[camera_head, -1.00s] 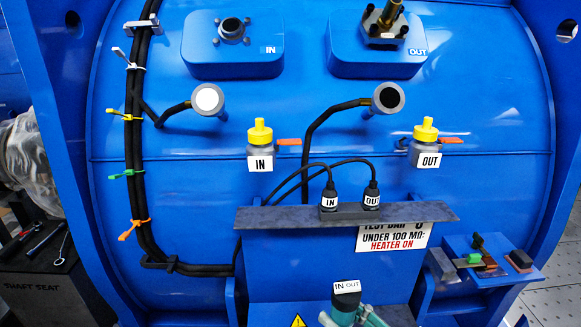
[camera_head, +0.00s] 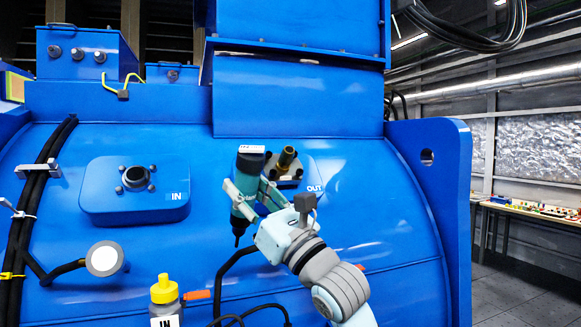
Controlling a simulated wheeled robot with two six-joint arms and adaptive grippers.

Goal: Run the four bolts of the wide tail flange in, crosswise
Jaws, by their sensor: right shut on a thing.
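A dark flange (camera_head: 292,179) with an upright brass tail (camera_head: 286,158) sits on the blue OUT pad. Dark bolt heads show at its edge, but the tool and gripper partly cover it, so I cannot tell how far each bolt is in. My right gripper (camera_head: 250,201) is shut on a teal power driver (camera_head: 244,187) with a dark, labelled top. The driver hangs nearly upright just left of the flange, its dark tip pointing down and appearing clear of the bolts. My left gripper is not in view.
The IN pad (camera_head: 110,205) with a round, studded port stands to the left. Below are a pale-capped cable gland (camera_head: 104,259) and a yellow-capped bottle (camera_head: 164,290). Black cables (camera_head: 32,195) run down the left. A far bench (camera_head: 530,210) stands at right.

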